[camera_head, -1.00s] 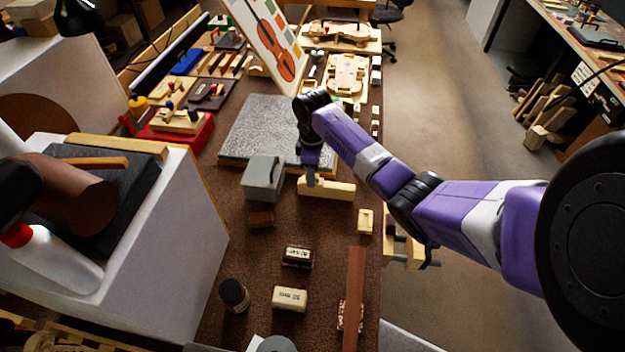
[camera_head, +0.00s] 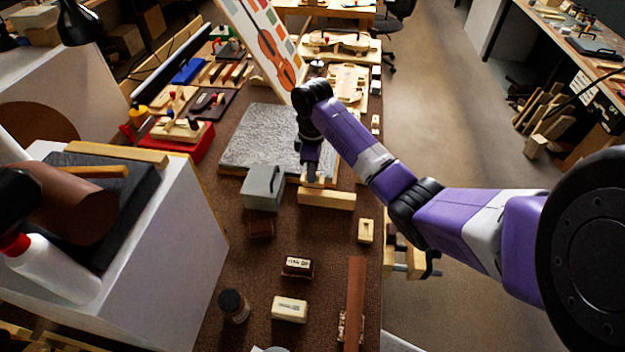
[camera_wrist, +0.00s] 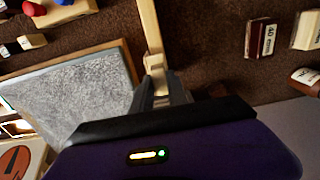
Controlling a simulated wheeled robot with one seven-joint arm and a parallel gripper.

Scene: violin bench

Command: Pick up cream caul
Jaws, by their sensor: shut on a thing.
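My gripper (camera_head: 311,178) points down over the middle of the bench and is shut on the cream caul (camera_head: 326,181), a small pale block. The caul appears a little above and behind a longer pale wooden bar (camera_head: 327,199), which partly hides the view below it. In the wrist view, the cream caul (camera_wrist: 155,61) shows between the fingertips of my gripper (camera_wrist: 160,82), and the pale bar (camera_wrist: 150,25) stretches away beyond it. The exact gap between caul and bar is hard to tell.
A grey box (camera_head: 262,188) stands left of the bar, and a grey stone slab (camera_head: 255,148) lies behind. A small cream block (camera_head: 366,231) sits nearer the right edge. Labelled blocks (camera_head: 297,267), a dark bottle (camera_head: 233,305) and a brown strip (camera_head: 356,300) are in front.

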